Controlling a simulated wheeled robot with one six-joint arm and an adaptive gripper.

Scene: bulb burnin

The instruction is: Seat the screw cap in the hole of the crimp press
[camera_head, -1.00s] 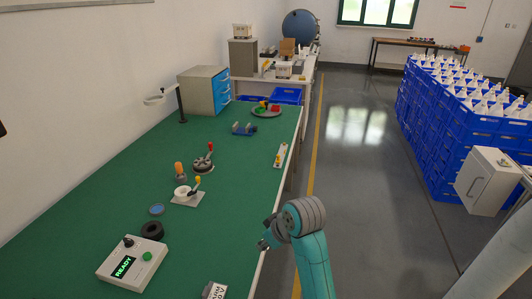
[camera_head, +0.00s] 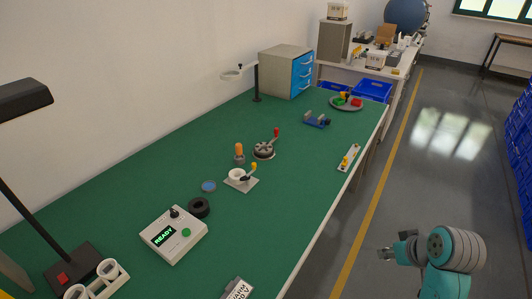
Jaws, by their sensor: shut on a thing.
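My gripper (camera_head: 386,254) is at the lower right, over the floor beyond the bench's right edge and apart from everything on the bench. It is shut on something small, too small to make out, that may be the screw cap. No screw cap shows clearly elsewhere. The crimp press seems to be the round dark base (camera_head: 264,151) with a red-knobbed lever, mid-bench. Its hole cannot be made out. Nearer stands a white cup (camera_head: 237,174) on a grey plate with a yellow-tipped lever; I cannot rule it out as the press.
An orange-topped piece (camera_head: 239,153), blue dish (camera_head: 208,186), black ring (camera_head: 199,207) and READY box (camera_head: 172,236) stand around the cup. A lamp (camera_head: 72,268) is at left. A drawer cabinet (camera_head: 286,72) and a tray (camera_head: 346,103) are farther back. The front right green top is mostly clear.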

